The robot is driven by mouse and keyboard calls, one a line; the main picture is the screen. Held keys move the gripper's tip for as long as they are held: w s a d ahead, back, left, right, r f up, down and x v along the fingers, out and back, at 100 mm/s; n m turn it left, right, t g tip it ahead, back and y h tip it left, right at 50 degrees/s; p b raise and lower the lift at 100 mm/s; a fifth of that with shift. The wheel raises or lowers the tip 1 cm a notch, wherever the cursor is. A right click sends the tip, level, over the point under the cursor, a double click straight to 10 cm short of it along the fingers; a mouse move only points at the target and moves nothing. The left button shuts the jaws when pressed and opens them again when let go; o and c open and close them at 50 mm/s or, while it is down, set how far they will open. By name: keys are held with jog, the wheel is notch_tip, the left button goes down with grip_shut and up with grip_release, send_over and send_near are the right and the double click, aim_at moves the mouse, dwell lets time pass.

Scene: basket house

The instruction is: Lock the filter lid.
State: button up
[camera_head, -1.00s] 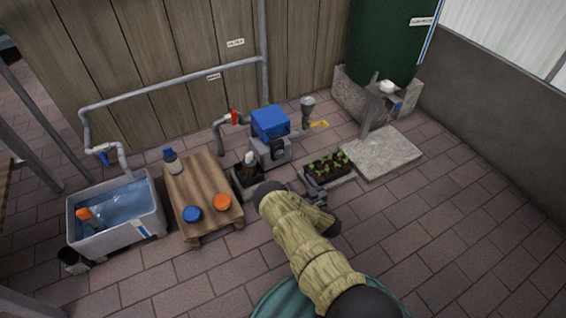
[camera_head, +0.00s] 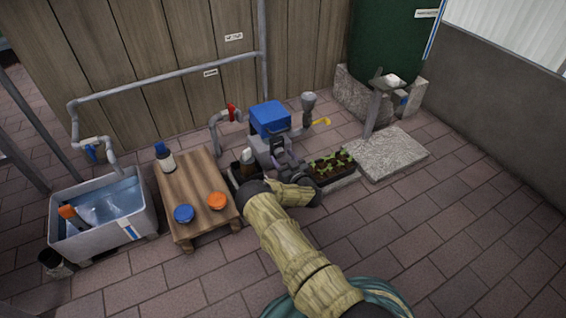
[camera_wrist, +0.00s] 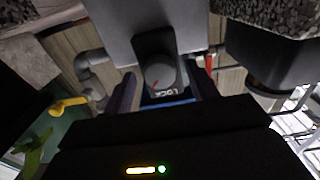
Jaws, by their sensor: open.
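The filter is a grey box with a blue lid (camera_head: 269,119) in the head view, in front of the wooden wall. The lid lies down on the box. In the wrist view, a round grey knob (camera_wrist: 160,74) with a small red mark sits on a black plate on the grey box (camera_wrist: 120,22). The word LOCK is on the plate, upside down, below the knob. My gripper (camera_wrist: 164,88) is open, with one dark finger on each side of the knob. I cannot tell whether the fingers touch it. In the head view my gripper (camera_head: 286,164) is just in front of the box.
A planter with seedlings (camera_head: 333,165) stands close right of my gripper. A wooden table (camera_head: 200,170) with jars and a bottle is at left, beside a water tub (camera_head: 92,240). A yellow-handled tap (camera_head: 321,121) is right of the filter. Paving at right is clear.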

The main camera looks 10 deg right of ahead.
jog(key=shift+w, duration=0.15)
jog(key=shift+c, duration=0.2)
jog(key=c, duration=0.9)
jog(key=shift+c, duration=0.2)
